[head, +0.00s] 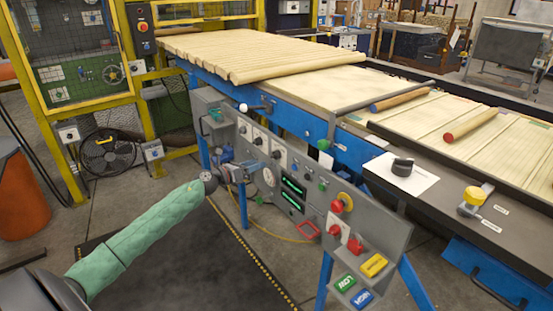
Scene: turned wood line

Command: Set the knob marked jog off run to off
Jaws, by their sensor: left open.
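A grey control panel (318,185) slopes along the front of the line. A larger black knob (402,167) sits on a white card on the dark ledge at the right. The lettering is too small to read, so I cannot tell which knob is marked jog off run, or its setting. My right gripper is out of view.
The panel also has a round gauge (269,177), green displays (292,188), a red mushroom button (337,206) and green, blue and yellow buttons low down. A yellow-topped button (474,197) stands on the ledge. Wooden rods (250,52) lie behind. Floor mat in front is clear.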

